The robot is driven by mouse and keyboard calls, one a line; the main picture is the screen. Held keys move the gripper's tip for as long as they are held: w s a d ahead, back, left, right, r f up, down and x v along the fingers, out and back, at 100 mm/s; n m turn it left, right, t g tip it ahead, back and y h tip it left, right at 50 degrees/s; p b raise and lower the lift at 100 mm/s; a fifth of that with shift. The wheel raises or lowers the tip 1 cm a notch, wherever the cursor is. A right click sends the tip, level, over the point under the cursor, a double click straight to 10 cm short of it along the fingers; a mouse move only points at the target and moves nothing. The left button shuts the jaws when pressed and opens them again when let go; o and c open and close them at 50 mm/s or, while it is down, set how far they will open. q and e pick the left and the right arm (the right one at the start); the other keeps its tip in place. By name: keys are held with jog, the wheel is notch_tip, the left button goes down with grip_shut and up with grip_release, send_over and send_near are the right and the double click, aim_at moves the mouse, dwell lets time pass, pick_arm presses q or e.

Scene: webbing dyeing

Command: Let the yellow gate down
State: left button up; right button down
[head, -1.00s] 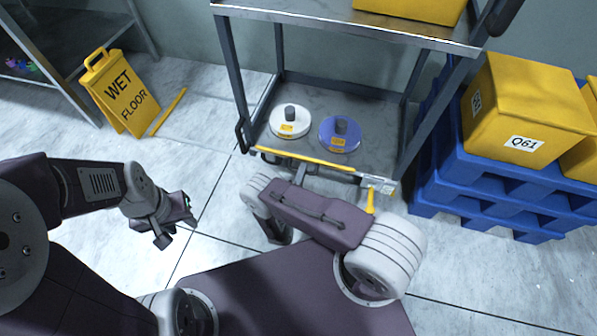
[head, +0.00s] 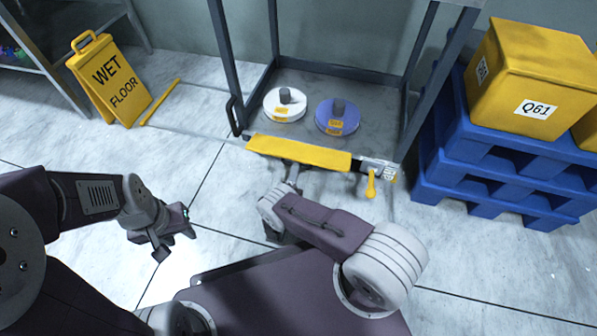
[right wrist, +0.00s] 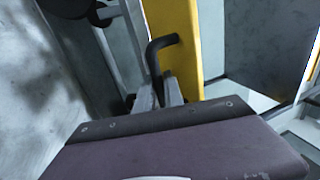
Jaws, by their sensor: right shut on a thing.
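The yellow gate (head: 300,152) is a long panel across the front of the rack's lower bay, its broad face visible. My right gripper (head: 293,176) is at the middle of its front edge, partly hidden by my arm in the head view. In the right wrist view, the gripper (right wrist: 160,92) is shut on the gate's black handle (right wrist: 163,42), with the yellow panel (right wrist: 182,60) just behind it. A yellow latch lever (head: 371,184) hangs at the gate's right end. My left gripper (head: 172,242) is open and empty, away from the gate over the floor.
A white disc (head: 284,104) and a blue disc (head: 337,117) with dark knobs sit behind the gate. Blue pallets (head: 500,170) with a yellow box (head: 530,85) stand right. A wet floor sign (head: 110,82) stands left, beside a yellow bar (head: 160,103). Floor between is clear.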

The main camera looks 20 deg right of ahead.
jog(key=shift+f+t, duration=0.25)
jog(key=shift+t, duration=0.05)
dwell(0.4)
jog(key=c, duration=1.5)
grip_release()
